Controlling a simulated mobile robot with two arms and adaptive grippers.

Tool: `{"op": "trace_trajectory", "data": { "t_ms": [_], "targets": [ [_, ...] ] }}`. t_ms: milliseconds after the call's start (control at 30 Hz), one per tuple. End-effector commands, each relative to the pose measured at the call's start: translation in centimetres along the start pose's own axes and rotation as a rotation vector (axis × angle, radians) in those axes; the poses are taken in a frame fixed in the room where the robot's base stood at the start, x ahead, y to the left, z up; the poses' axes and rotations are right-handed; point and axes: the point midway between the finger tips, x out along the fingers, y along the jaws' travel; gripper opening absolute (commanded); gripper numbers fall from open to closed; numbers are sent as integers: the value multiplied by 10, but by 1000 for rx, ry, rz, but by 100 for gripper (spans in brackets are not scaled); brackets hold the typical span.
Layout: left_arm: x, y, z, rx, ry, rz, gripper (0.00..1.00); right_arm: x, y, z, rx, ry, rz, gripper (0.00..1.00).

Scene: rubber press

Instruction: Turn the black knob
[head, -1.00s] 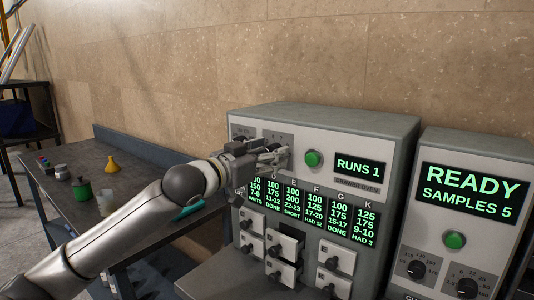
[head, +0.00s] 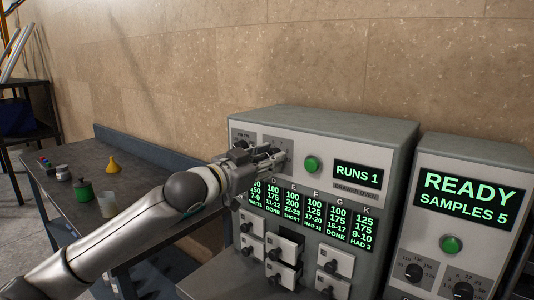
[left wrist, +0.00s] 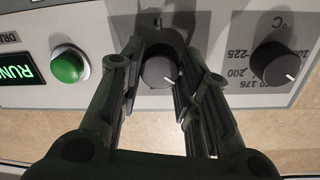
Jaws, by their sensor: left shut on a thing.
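The left black knob (left wrist: 158,72), with a white pointer line, is between the two fingers of my left gripper (left wrist: 160,88) in the left wrist view. The fingers are shut on its sides. In the head view my left gripper (head: 272,157) is at the upper left of the drawer oven's front panel, left of the green button, and covers the knob. A second black knob (left wrist: 276,63) stands beside it, with a °C scale around it; the gripper is apart from it. My right gripper is not in view.
The oven's green button (head: 312,164) and RUNS 1 display (head: 358,175) are close to the gripper. Small drawers (head: 284,249) lie below. A second machine with a READY display (head: 469,199) stands at right. A side table (head: 130,190) holds jars and a yellow funnel (head: 112,164).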

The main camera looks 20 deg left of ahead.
Motion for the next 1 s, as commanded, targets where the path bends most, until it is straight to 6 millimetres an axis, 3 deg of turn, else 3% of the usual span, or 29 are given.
{"op": "trace_trajectory", "data": {
  "t_ms": [33,400,1000],
  "targets": [
    [0,-1,-4,34,-6,1,7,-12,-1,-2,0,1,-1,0],
    [0,-1,-6,380,-23,4,7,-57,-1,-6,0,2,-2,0],
    [0,0,-4,935,-51,8,7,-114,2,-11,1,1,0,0]
  ]
}}
